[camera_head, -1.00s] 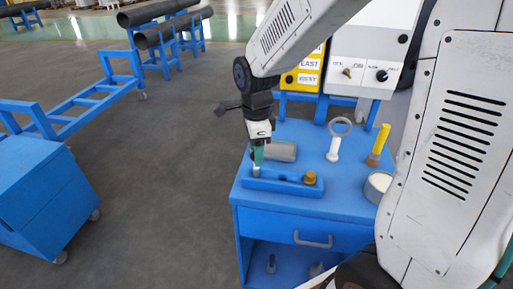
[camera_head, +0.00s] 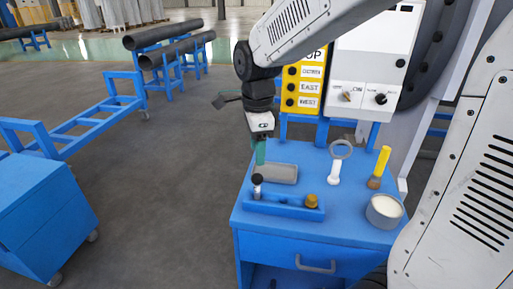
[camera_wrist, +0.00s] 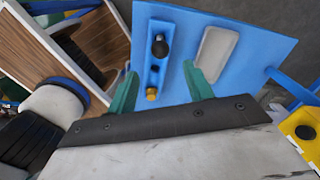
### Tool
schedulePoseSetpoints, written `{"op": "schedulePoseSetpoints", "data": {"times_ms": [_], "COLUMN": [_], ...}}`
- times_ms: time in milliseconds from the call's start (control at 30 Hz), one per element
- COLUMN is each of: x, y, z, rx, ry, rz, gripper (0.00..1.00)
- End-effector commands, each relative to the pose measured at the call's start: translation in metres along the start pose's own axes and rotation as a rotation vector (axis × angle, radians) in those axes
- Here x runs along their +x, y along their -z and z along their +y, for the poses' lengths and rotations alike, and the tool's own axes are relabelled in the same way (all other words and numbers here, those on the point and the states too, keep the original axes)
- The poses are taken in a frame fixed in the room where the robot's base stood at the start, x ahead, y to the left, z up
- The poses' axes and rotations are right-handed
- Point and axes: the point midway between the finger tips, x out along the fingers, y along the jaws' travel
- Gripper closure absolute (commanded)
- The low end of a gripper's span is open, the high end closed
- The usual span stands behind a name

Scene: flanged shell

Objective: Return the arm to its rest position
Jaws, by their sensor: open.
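My gripper (camera_head: 259,153) hangs above the left end of the blue holder on the cart top, with its green fingers pointing down. In the wrist view my gripper (camera_wrist: 160,82) has its two green fingers wide apart with nothing between them. A small part with a black ball knob (camera_head: 257,181) stands in the left end of the blue holder (camera_head: 284,209), just below the fingertips. It also shows in the wrist view (camera_wrist: 160,47), beyond the fingertips. A brass-coloured knob (camera_head: 311,201) sits at the holder's right end.
The blue cart (camera_head: 330,228) also bears a grey tray (camera_head: 284,174), a magnifier (camera_head: 335,172), a yellow-handled brush (camera_head: 380,165) and a round tub (camera_head: 385,212). A control panel (camera_head: 365,60) stands behind. Open floor (camera_head: 160,190) lies left, before another blue cart (camera_head: 40,215).

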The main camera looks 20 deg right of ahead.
Motion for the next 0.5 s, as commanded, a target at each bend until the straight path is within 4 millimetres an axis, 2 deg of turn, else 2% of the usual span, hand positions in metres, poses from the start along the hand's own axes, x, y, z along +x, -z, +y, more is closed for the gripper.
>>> {"op": "schedulePoseSetpoints", "data": {"times_ms": [267,367,500], "x": [0.0,0.0,0.007], "y": [0.0,0.0,0.006], "z": [0.0,0.002,0.017], "rx": [-0.024,-0.127,-0.421], "ry": [0.0,-0.007,-0.056], "rz": [0.0,0.002,0.006], "gripper": [0.49,0.49,0.49]}}
